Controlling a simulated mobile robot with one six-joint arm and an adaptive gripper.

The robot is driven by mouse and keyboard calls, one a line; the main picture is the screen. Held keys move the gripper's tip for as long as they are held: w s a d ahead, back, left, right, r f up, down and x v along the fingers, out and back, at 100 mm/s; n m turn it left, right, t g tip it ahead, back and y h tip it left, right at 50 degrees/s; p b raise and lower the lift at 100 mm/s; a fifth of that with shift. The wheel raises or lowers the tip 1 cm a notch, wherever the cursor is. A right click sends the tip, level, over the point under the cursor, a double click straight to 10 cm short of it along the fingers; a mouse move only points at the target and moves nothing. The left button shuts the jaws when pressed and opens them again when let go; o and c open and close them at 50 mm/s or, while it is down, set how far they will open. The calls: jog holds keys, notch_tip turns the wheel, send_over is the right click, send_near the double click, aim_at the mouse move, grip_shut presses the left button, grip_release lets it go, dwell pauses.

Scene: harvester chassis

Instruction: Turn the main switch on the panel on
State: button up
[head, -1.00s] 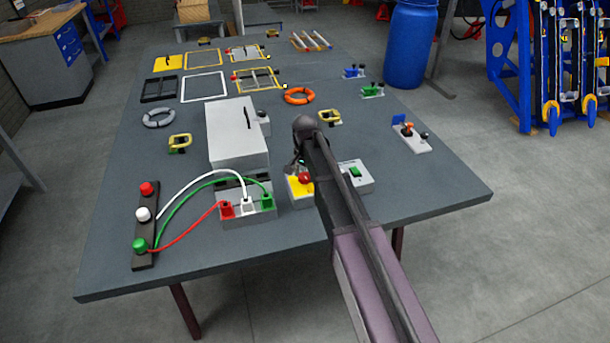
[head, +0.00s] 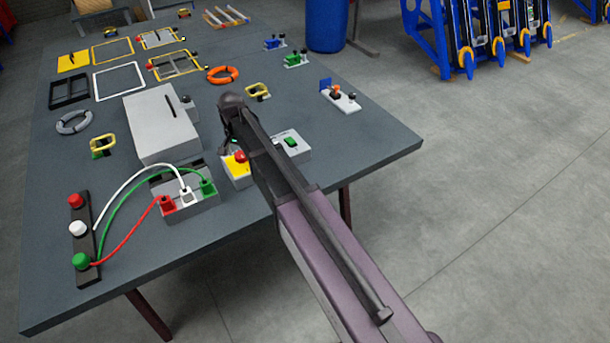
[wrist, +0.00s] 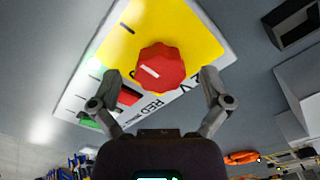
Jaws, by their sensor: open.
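The red main switch knob (wrist: 160,68) sits on a yellow face plate (wrist: 197,30) in the wrist view. A short white line marks the knob. Black marks and partly covered lettering show on the panel around it. My gripper (wrist: 160,88) is open, with one finger on each side of the knob and nothing held. I cannot tell whether the fingers touch it. In the head view the red knob (head: 240,156) and yellow plate (head: 235,168) are partly hidden behind my arm; my gripper (head: 230,142) is just above them.
A small box with a green switch (head: 291,142) stands right of the panel. A grey box (head: 162,125) and a socket block with cables (head: 190,203) stand to the left. The table (head: 335,160) is clear at its right front.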

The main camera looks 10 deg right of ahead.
aim_at(241, 155)
jog(key=shift+n, duration=0.4)
jog(key=n, duration=0.3)
jog(key=shift+n, duration=0.3)
jog(key=n, duration=0.8)
jog(key=shift+n, duration=0.4)
jog(key=n, duration=0.4)
jog(key=shift+r+n+p, duration=0.3)
jog(key=shift+r+p, duration=0.1)
jog(key=shift+p, duration=0.05)
notch_tip(241, 155, up, 13)
jog(key=p, duration=1.3)
jog(key=s+d+f+m+b, duration=0.4)
jog(key=s+d+m, duration=0.2)
jog(key=s+d, duration=0.3)
jog(key=s+d+f+m+b, duration=0.3)
jog(key=s+d+m, duration=0.3)
jog(key=s+d, duration=0.4)
jog(key=s+b, duration=0.1)
jog(key=s, duration=0.2)
jog(key=shift+f+m, duration=0.3)
jog(key=shift+f, duration=0.1)
